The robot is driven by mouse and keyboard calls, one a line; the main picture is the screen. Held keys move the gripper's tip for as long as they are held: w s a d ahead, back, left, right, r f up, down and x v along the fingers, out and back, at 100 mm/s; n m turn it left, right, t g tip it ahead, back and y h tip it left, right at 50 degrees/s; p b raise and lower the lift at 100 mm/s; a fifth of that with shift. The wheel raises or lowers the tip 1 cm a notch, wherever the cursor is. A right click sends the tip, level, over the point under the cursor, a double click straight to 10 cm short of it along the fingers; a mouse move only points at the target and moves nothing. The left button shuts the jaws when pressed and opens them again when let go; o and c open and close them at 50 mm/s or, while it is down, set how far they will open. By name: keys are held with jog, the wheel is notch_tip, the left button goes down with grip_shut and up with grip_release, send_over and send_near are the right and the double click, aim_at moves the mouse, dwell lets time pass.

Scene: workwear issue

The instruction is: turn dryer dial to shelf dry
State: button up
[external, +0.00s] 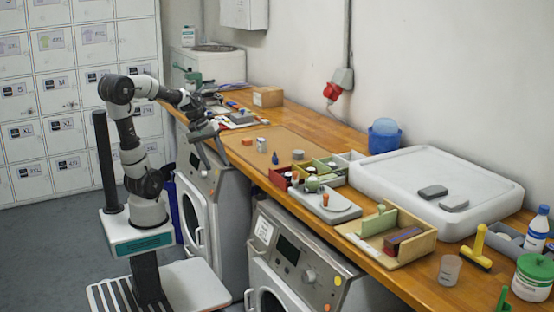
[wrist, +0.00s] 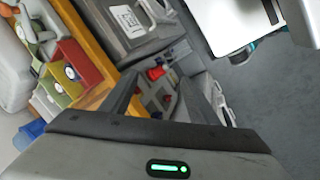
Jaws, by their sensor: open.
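Two front-loading machines stand under the counter: a left machine (external: 214,195) and a nearer one (external: 290,262). The left machine's control panel (external: 200,166) is partly covered by my arm, and I cannot read its dial setting. My gripper (external: 211,152) hangs at the counter edge just above this panel, pointing down, open and empty. In the wrist view, my gripper (wrist: 168,85) has its fingers spread. A grey panel with a small red part (wrist: 156,73) shows beyond and between the fingertips, apart from them. I cannot tell whether the red part is the dial.
The wooden counter (external: 245,158) carries small bins (external: 320,170), a white tray (external: 430,165), and several tools and bottles. A labelled grey machine front (wrist: 128,20) shows at the wrist view's top.

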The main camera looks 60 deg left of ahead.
jog(key=w+a+f+n+h, duration=0.2)
jog(key=w+a+f+n, duration=0.1)
jog(key=a+n, duration=0.5)
jog(key=n+t+y+p, duration=0.1)
jog(key=n+t+y, duration=0.65)
jog(key=n, duration=1.35)
send_near(200, 174)
jog(key=w+a+f+t+b, duration=0.1)
jog(key=w, duration=0.1)
jog(key=w+f+h+b, duration=0.1)
jog(key=w+f, duration=0.1)
jog(key=w+a+f+t+h, duration=0.1)
jog(key=w+f, duration=0.1)
jog(key=w, duration=0.1)
jog(key=shift+a+t+h+b, duration=0.25)
jog(key=shift+a+t+b, duration=0.05)
jog(key=shift+t+b, duration=0.1)
jog(key=shift+c, duration=0.3)
jog(key=c, duration=1)
